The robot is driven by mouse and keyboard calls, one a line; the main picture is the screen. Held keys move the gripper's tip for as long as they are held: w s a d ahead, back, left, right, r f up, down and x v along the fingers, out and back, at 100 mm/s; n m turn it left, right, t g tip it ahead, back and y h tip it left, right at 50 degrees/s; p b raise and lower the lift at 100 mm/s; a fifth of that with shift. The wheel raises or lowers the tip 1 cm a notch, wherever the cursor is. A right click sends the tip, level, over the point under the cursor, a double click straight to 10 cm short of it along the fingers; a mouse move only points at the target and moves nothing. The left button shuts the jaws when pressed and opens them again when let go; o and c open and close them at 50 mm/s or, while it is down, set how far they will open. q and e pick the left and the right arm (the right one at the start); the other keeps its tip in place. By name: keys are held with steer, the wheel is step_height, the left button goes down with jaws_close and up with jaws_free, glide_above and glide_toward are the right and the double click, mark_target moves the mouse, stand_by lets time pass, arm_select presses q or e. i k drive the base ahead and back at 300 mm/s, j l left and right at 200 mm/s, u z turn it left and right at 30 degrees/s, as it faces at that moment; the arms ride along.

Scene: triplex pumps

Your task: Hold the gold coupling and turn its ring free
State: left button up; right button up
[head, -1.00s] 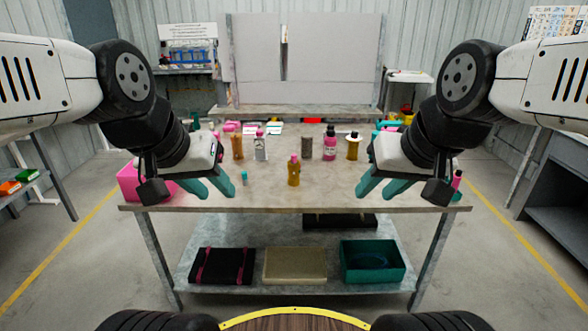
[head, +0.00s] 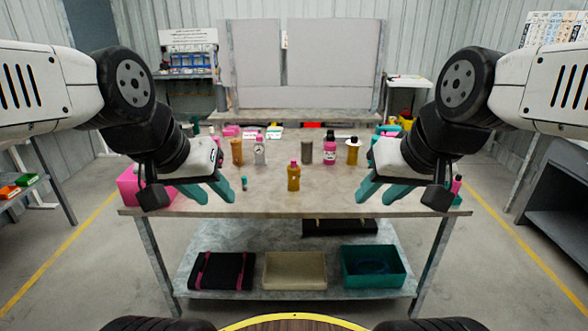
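A gold, bottle-shaped piece (head: 293,178) stands upright at the middle of the table and looks like the gold coupling; its ring cannot be made out at this size. A second gold piece with a dark top (head: 353,152) stands farther back, to the right. My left gripper (head: 220,192) has teal fingers spread apart, is empty, and hangs left of the central gold piece. My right gripper (head: 372,192) is also spread and empty, to the right of that piece. Neither gripper touches it.
The table (head: 270,200) also bears an orange-brown bottle (head: 237,152), a grey one (head: 260,154), a dark cylinder (head: 305,152) and a pink bottle (head: 329,150). A small teal piece (head: 244,183) stands near my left gripper. A pink box (head: 143,186) sits at the left edge. The front middle is clear.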

mark_target(292, 172)
steer(key=i, duration=1.4)
